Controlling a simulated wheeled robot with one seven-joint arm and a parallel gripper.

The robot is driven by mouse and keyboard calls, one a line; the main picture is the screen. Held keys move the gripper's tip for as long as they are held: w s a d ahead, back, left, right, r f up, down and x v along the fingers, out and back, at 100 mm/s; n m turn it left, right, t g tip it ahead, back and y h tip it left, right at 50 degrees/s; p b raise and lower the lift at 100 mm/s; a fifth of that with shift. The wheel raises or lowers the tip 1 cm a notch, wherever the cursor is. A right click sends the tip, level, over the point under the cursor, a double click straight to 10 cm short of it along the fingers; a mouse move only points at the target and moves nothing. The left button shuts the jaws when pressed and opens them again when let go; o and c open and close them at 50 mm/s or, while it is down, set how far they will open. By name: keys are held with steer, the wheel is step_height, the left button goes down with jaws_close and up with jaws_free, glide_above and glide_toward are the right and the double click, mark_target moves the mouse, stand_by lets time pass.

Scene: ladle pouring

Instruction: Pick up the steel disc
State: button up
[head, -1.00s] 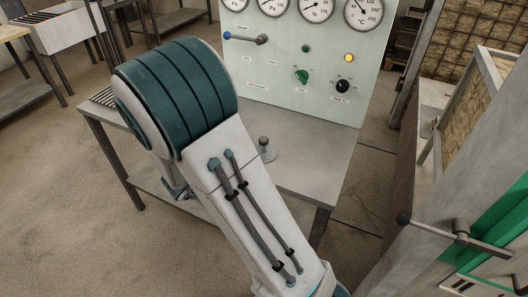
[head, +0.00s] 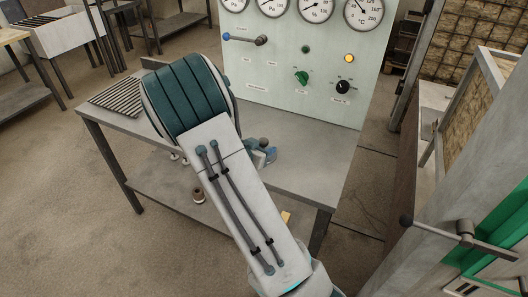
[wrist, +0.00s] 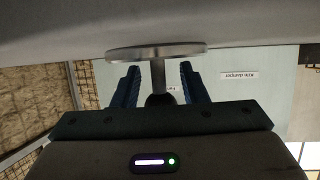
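The steel disc, a flat round plate with a stem and a dark round knob, shows in the wrist view (wrist: 157,50), where the picture is upside down. It rests on the grey metal table. In the head view only its knob (head: 263,142) shows clearly; the plate is mostly hidden by my gripper. My gripper (wrist: 160,88) is open, with one blue finger on each side of the stem and knob. Small gaps show between the fingers and the stem. In the head view my gripper (head: 263,155) is low over the table, partly behind my arm.
A pale panel (head: 300,60) with gauges, knobs and a blue-tipped lever stands at the table's back. The table's bare top (head: 315,160) is clear to the right. A slatted grille (head: 118,97) is at its left. A grey frame with a handle (head: 440,230) stands at right.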

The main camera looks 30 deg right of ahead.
jaws_close()
stand_by(0.3)
